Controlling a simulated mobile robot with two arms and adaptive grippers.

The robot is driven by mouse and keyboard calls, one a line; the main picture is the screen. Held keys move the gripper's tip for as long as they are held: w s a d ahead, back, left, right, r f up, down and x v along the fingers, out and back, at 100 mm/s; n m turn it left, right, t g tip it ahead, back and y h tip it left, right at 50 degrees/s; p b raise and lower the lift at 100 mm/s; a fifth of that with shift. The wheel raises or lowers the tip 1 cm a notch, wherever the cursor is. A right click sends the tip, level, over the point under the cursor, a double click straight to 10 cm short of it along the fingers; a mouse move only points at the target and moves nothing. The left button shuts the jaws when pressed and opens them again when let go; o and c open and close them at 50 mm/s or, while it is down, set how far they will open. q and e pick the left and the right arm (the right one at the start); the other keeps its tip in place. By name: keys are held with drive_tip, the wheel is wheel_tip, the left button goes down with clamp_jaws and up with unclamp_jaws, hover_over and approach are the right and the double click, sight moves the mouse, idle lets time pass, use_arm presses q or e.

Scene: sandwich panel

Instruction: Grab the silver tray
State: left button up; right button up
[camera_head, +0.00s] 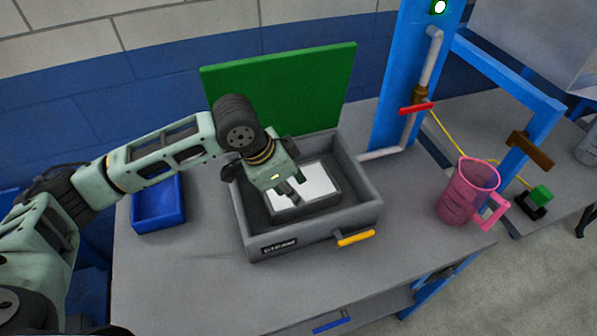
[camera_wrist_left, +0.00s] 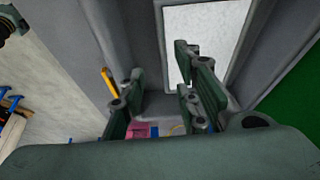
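The silver tray (camera_head: 318,183), a flat pale rectangle with a dark grey rim, lies inside an open grey box (camera_head: 300,238) marked "STEAM". It also shows in the left wrist view (camera_wrist_left: 210,28). My left gripper (camera_head: 290,196) reaches down into the box over the tray's left part and hides some of it. In the wrist view the gripper's fingers (camera_wrist_left: 155,80) are apart with nothing between them. One finger overlaps the silver surface and the other is to its left. Whether either touches the tray I cannot tell. My right gripper is not in view.
The box's green lid (camera_head: 285,90) stands open behind it. A yellow handle (camera_head: 356,238) sticks out in front. A blue bin (camera_head: 158,205) is left, a pink pitcher (camera_head: 466,190) right. A blue post (camera_head: 400,75) with a pipe (camera_head: 430,60) rises behind. The front table surface is clear.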

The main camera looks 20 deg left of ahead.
sight(307, 202)
use_arm(q)
drive_tip(key=shift+w+f, duration=0.15)
drive_tip(key=shift+w, duration=0.15)
drive_tip(key=shift+w+d+f, duration=0.1)
drive_tip(key=shift+f, duration=0.15)
drive_tip(key=p+x, duration=0.1)
drive_tip(key=x, duration=0.5)
drive_tip(key=shift+w+d, duration=0.2)
drive_tip(key=shift+d+f, duration=0.1)
drive_tip(key=shift+f, duration=0.15)
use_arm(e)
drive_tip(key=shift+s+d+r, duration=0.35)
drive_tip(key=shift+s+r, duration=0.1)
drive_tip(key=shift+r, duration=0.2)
use_arm(q)
drive_tip(key=shift+c, duration=0.3)
clamp_jaws()
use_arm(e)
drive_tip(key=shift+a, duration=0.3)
use_arm(q)
drive_tip(key=shift+w+r, duration=0.1)
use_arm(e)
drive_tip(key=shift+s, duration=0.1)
